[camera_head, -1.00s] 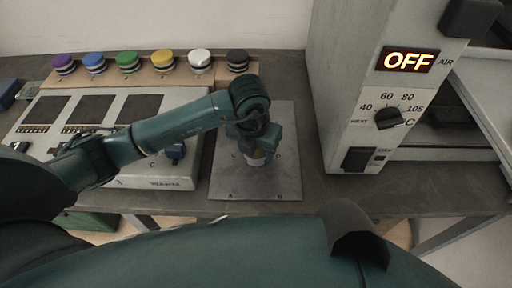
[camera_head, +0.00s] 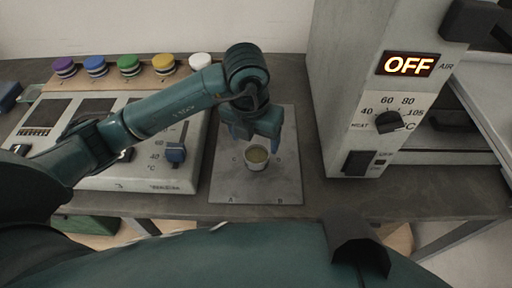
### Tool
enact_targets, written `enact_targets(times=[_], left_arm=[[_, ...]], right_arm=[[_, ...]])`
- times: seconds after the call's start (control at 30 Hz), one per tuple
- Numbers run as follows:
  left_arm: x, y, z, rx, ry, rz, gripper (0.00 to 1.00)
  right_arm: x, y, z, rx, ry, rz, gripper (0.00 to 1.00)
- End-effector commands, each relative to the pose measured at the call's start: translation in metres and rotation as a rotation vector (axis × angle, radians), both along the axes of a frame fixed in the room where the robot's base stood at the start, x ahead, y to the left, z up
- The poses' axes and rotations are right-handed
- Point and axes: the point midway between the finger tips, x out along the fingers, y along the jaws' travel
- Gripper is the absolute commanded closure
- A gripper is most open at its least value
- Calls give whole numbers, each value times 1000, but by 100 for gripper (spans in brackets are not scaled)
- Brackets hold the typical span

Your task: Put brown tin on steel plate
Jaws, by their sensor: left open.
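A small round tin (camera_head: 256,158) with a pale rim and a brownish-olive inside stands upright on the steel plate (camera_head: 232,186). The plate is a flat grey sheet on the bench with letters marked on it. My left gripper (camera_head: 256,138) is open, just above and behind the tin, and hides the plate behind it. Whether the fingers touch the tin I cannot tell. My right gripper is not in view.
A row of colored-lid tins, such as the green one (camera_head: 129,65), stands on a wooden rack at the back left. A control unit (camera_head: 140,178) with dark panels is left of the plate. A large oven (camera_head: 345,100) showing OFF stands at the right.

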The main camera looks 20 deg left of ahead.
Motion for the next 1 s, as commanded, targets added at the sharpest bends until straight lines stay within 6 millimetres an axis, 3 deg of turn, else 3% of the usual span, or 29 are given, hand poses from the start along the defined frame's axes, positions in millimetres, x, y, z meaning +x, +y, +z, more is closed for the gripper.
enact_targets(times=[0.1,0.3,1.0], left_arm=[[-3,0,24,0,-5,-1,28],[-7,1,47,0,-1,0,28],[-8,1,51,0,1,0,28]], right_arm=[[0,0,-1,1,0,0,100],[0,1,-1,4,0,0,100],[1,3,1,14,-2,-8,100]])
